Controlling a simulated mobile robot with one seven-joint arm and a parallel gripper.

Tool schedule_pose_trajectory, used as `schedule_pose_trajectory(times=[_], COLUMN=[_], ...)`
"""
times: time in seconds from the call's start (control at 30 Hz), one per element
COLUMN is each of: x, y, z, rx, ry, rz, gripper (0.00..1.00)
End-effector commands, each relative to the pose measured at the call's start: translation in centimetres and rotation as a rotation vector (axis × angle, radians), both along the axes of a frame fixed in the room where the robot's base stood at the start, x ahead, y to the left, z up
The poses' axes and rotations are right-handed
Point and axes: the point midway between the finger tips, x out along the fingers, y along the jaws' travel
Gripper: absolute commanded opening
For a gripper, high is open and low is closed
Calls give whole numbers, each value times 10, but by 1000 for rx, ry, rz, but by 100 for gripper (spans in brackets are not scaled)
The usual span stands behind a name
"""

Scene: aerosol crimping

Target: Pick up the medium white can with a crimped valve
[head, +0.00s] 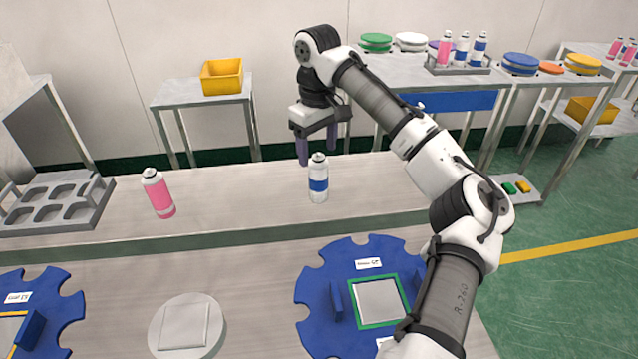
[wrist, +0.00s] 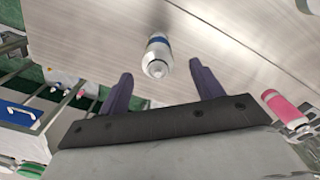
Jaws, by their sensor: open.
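The white can (head: 318,180) with a blue band stands upright on the raised grey shelf in the head view. Its top has a small valve, but I cannot tell from here whether it is crimped. My gripper (head: 318,150) is open and empty, above and just behind the can, fingers pointing down. In the wrist view the can (wrist: 158,56) shows beyond and between the two purple fingertips of my gripper (wrist: 160,72), apart from both. A pink can (head: 158,193) stands to the left on the same shelf and also shows at the right of the wrist view (wrist: 284,108).
A grey rack (head: 55,203) with round slots is at the shelf's left end. Blue notched fixtures (head: 318,292) and a round pale disc (head: 187,326) lie on the front table. A yellow bin (head: 222,77) and more cans (head: 462,50) stand behind. The shelf between the cans is clear.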

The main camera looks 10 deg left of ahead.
Motion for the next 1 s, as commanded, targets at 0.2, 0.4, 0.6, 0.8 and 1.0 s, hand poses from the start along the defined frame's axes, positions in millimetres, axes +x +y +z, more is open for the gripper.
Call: schedule_pose_trajectory(times=[0.2,0.4,0.6,0.8,1.0], x=[0,4,4,4,4], y=[0,1,2,2,2], z=[-15,-41,-63,-64,-64], rx=[0,-2,1,2,2], ry=[0,1,-1,-1,-1], rz=[0,1,1,1,1], gripper=[66,66,66,66,43])
